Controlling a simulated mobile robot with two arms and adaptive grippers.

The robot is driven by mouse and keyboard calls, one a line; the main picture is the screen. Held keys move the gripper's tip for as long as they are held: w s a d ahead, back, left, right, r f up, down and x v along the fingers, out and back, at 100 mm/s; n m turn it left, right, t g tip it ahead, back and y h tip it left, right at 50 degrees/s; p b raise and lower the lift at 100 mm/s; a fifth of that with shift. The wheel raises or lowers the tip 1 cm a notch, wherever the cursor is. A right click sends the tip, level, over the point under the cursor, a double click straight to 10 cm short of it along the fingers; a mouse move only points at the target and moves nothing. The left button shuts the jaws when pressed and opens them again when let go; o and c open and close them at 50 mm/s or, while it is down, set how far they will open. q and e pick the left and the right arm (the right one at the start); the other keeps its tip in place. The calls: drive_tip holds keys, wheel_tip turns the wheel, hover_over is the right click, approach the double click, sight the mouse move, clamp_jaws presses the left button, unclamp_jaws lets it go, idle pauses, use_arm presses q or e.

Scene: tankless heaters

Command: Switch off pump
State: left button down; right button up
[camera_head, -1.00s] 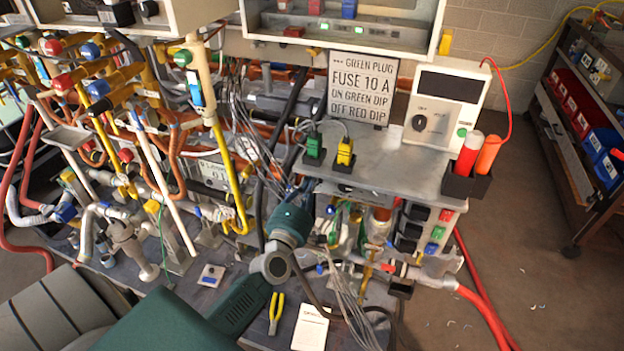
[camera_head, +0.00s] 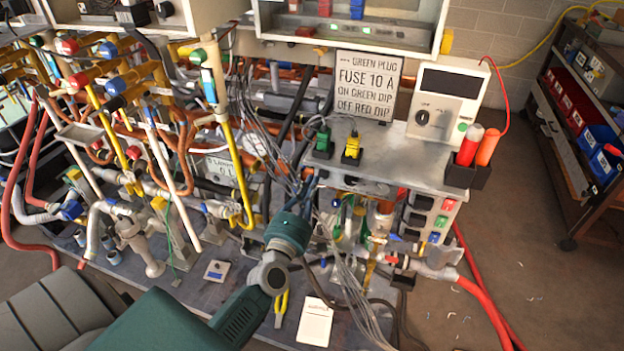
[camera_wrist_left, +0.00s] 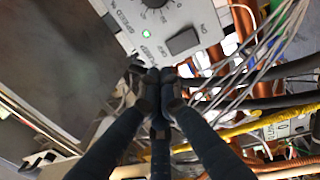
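The pump's grey control panel (camera_wrist_left: 165,30) fills the top of the left wrist view. It carries a lit green lamp (camera_wrist_left: 146,35), a black switch or knob (camera_wrist_left: 183,41), a second black knob cut off at the top edge, and lettering that includes "SPEED". My left gripper (camera_wrist_left: 160,78) has its dark fingers drawn together, tips just below the panel's lower edge. No object shows between them, and contact with the panel cannot be told. In the head view my left arm reaches up to the shelf's left end; its wrist (camera_head: 288,235) shows, but the fingertips are hard to make out.
Grey cables (camera_wrist_left: 265,50) and copper pipes crowd the panel's right side. A grey shelf (camera_head: 425,155) holds green and yellow plugs, a sign (camera_head: 367,85) and a white control box (camera_head: 445,105). Pliers (camera_head: 282,308) and a white card (camera_head: 315,322) lie below. Open floor is at right.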

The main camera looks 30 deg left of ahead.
use_arm(q)
drive_tip(key=r+v, duration=0.1)
drive_tip(key=v, duration=0.5)
drive_tip(key=shift+s+r, duration=0.3)
drive_tip(key=shift+s, duration=0.05)
use_arm(e)
drive_tip(key=shift+w+a+f, duration=0.2)
drive_tip(key=shift+w, duration=0.6)
use_arm(q)
drive_tip(key=shift+d+f, duration=0.1)
drive_tip(key=shift+d, duration=0.05)
use_arm(e)
drive_tip(key=shift+w, duration=0.15)
